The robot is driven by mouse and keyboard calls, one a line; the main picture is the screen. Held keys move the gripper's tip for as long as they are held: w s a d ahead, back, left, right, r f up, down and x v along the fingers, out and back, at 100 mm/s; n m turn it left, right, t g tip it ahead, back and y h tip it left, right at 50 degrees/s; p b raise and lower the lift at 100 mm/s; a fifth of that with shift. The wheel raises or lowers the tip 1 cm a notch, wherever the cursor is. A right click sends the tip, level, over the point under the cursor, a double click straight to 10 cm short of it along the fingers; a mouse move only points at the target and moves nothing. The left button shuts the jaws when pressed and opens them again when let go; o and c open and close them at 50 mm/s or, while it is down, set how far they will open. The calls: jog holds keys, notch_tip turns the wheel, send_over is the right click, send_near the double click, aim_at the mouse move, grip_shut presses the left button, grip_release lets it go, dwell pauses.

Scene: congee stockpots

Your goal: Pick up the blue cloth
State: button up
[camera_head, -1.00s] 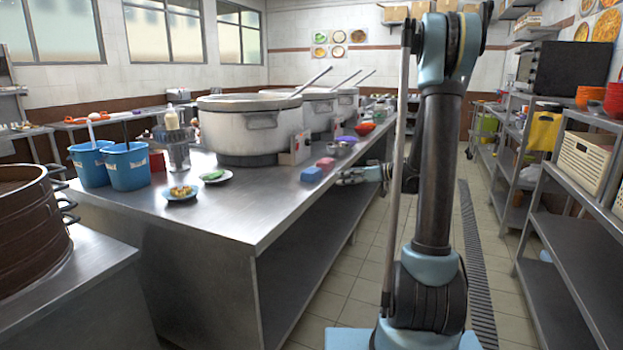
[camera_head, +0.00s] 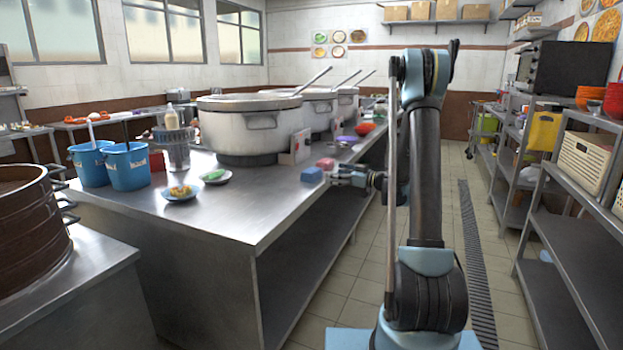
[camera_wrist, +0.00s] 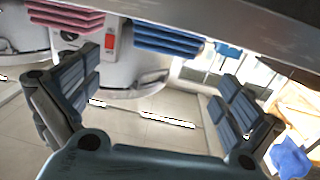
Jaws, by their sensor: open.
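The blue cloth (camera_head: 312,174) is a small folded block on the steel table (camera_head: 235,220), near its right edge. My gripper (camera_head: 338,177) is just right of the blue cloth, low over the table edge. In the wrist view its fingers (camera_wrist: 155,100) are spread wide with nothing between them. The blue cloth lies beyond the fingers, not between them. Whether a fingertip touches it I cannot tell.
A pink folded cloth (camera_head: 326,163) lies right behind the blue one; it also shows in the wrist view (camera_wrist: 165,37). Large stockpots (camera_head: 240,125) stand further back. Small plates (camera_head: 180,192) and blue buckets (camera_head: 127,165) are to the left. The tiled aisle is clear.

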aim_at(312, 170)
jog(key=x, duration=0.5)
jog(key=shift+a, duration=0.15)
jog(key=shift+f+x, duration=0.15)
jog(key=shift+x, duration=1.15)
jog(key=shift+f+x, duration=0.2)
jog(key=shift+x, duration=1.1)
jog(key=shift+s, duration=0.15)
jog(key=c, duration=1)
